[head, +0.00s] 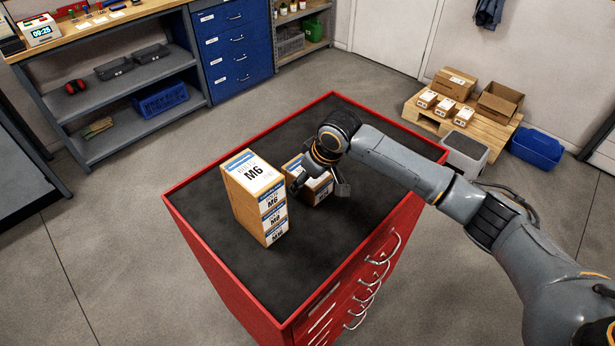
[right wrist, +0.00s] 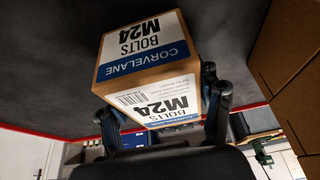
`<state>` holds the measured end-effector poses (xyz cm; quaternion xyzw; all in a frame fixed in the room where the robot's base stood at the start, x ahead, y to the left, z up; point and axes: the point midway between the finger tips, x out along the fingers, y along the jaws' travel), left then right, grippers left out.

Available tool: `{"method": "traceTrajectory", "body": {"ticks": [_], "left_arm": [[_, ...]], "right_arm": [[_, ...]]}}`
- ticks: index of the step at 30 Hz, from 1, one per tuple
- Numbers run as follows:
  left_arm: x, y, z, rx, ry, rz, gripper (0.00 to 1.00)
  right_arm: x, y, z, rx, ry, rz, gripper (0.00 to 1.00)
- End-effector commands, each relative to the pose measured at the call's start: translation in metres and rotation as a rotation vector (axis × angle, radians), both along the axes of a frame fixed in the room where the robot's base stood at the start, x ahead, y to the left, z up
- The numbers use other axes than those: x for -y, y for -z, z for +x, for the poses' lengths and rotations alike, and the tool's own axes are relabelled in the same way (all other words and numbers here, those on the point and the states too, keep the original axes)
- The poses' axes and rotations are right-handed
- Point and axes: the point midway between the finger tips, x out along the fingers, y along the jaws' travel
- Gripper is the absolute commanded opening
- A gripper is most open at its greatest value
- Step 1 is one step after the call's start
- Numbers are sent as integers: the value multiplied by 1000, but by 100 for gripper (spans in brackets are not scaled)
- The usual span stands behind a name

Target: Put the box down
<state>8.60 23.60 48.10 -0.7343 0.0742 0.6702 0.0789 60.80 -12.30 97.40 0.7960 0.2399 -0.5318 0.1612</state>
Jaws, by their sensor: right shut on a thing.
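My right gripper (head: 319,182) is shut on a small cardboard box (head: 322,193) over the black top of the red drawer cabinet (head: 360,222). In the right wrist view the box (right wrist: 150,60) sits between the two fingers and reads "Corvelane Bolts M24" on a white and blue label. The box is at or just above the cabinet top; I cannot tell whether it touches. A stack of similar boxes (head: 258,195), the upper one marked M6, stands upright to its left, with a narrow gap. My left gripper is out of view.
The cabinet top has a raised red rim (head: 215,289). It is clear in front of and behind the boxes. A pallet (head: 470,125) with cartons, a grey bin (head: 465,152) and a blue crate (head: 537,148) stand at right; a workbench (head: 95,30) stands at back left.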

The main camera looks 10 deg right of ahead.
Motion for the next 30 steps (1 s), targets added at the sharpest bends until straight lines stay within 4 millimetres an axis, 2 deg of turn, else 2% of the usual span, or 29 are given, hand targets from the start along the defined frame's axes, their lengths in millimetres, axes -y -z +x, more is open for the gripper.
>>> {"method": "traceTrajectory", "body": {"ticks": [10,11,14,25,30], "left_arm": [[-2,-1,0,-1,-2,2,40],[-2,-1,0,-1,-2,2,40],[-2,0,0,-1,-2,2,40],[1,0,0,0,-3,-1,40],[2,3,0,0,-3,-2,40]], "right_arm": [[-1,2,0,2,0,2,14],[0,3,0,-1,0,1,67],[0,3,0,0,0,0,88],[0,1,0,1,0,1,88],[3,-15,-4,3,0,3,88]]}}
